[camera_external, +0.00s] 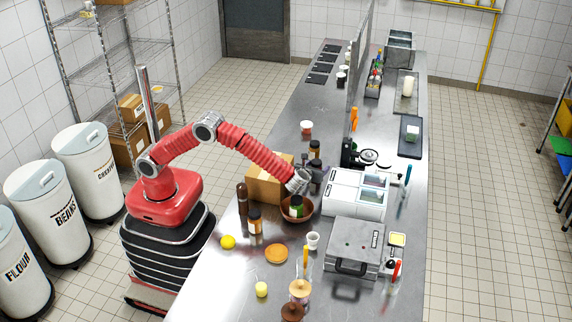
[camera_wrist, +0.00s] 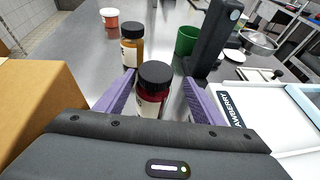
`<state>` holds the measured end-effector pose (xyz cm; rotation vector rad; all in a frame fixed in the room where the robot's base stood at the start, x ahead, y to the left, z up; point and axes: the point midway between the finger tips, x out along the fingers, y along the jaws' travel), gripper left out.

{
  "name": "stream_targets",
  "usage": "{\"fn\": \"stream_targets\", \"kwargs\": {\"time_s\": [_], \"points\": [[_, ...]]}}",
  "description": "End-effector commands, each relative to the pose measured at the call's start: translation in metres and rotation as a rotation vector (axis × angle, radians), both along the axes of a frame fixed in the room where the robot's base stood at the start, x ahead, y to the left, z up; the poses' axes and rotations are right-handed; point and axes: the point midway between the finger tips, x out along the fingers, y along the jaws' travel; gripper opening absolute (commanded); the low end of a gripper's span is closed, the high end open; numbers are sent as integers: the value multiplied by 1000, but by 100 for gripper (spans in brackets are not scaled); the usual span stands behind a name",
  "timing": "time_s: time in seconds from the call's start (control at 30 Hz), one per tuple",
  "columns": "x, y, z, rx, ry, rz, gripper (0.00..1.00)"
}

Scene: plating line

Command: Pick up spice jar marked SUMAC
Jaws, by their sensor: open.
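In the wrist view, a jar (camera_wrist: 152,100) with a black lid and dark red contents stands between the two purple fingers of my gripper (camera_wrist: 159,78). Its label is mostly hidden behind the gripper body, so I cannot read SUMAC on it. The fingers are open, one on each side of the jar; contact with it cannot be made out. In the external view, my gripper (camera_external: 312,183) is low over the counter, beside the cardboard box, and largely covers this jar. A second black-lidded jar (camera_wrist: 132,48) with yellow-brown contents stands just behind it.
A cardboard box (camera_wrist: 36,105) stands close on the left. A white machine (camera_external: 354,193) stands close on the right. A brown bowl (camera_external: 297,216) holding a green jar (camera_external: 297,206) is in front. A dark upright stand (camera_wrist: 210,42) and green cup (camera_wrist: 186,41) are behind right.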

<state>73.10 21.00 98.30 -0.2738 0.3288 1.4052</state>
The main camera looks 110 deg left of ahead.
Motion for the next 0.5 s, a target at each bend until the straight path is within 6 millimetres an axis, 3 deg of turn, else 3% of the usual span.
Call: {"fn": "stream_targets", "kwargs": {"time_s": [0.27, 0.5], "points": [[-1, 6, -2, 0, 0, 1, 62], [-3, 35, -12, -1, 0, 2, 62]]}}
